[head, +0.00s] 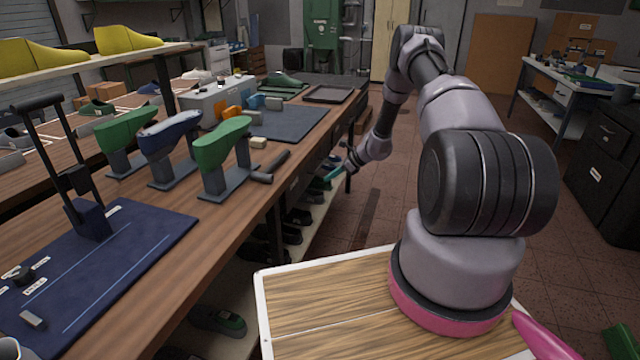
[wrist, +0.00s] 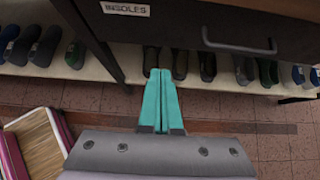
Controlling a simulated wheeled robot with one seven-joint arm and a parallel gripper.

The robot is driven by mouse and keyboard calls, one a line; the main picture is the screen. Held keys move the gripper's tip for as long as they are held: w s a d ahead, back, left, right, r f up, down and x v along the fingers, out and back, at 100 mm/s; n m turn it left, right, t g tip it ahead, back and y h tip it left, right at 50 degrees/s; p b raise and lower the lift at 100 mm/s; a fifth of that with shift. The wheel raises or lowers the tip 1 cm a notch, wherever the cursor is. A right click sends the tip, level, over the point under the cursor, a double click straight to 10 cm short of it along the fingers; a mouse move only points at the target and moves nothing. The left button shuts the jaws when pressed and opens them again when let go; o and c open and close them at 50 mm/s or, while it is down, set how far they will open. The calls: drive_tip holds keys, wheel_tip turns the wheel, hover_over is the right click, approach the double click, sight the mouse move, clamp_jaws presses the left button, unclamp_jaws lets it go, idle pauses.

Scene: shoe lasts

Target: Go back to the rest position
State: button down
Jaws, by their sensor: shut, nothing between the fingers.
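My gripper (wrist: 159,92) is in the middle of the wrist view. Its two teal fingers are together, with nothing between them. In the head view my gripper (head: 332,176) is low beside the right edge of the workbench (head: 140,275), at about the height of the underside. My arm reaches forward from its pink-ringed base and bends down toward the bench side. The wrist view shows the fingers pointing toward a shelf of shoes, just below a drawer labelled INSOLES (wrist: 240,32). I cannot tell how far the fingertips are from the shelf.
Green and blue shoe lasts on stands (head: 222,150) and a dark blue mat (head: 105,265) lie on the workbench. Several shoes (wrist: 180,65) stand on the lower shelf (wrist: 110,75). The tiled floor (head: 385,200) right of the bench is open. A dark cabinet (head: 605,150) stands at the far right.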

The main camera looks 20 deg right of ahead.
drive_tip(key=s+a+r+n+h, duration=0.1)
drive_tip(key=s+a+r+n, duration=0.2)
drive_tip(key=r, duration=1)
drive_tip(key=s+a+r+n+g, duration=0.1)
drive_tip(key=s+r+n, duration=0.3)
drive_tip(key=r, duration=0.8)
drive_tip(key=s+a+r+n+h, duration=0.1)
drive_tip(key=s+a+r+n, duration=0.2)
drive_tip(key=r, duration=1)
drive_tip(key=s+r+n+h, duration=0.1)
drive_tip(key=s+r+n, duration=0.2)
drive_tip(key=s+r, duration=0.4)
drive_tip(key=s+r+n+h, duration=0.1)
drive_tip(key=s+r+n, duration=0.3)
drive_tip(key=s, duration=0.6)
drive_tip(key=s+r+n+t+h, duration=0.1)
drive_tip(key=s+r+n+t, duration=0.2)
drive_tip(key=s, duration=1.4)
drive_tip(key=shift+s+d+r+n+h, duration=0.2)
drive_tip(key=shift+d+r+n+h, duration=0.1)
drive_tip(key=shift+d+r+h, duration=0.15)
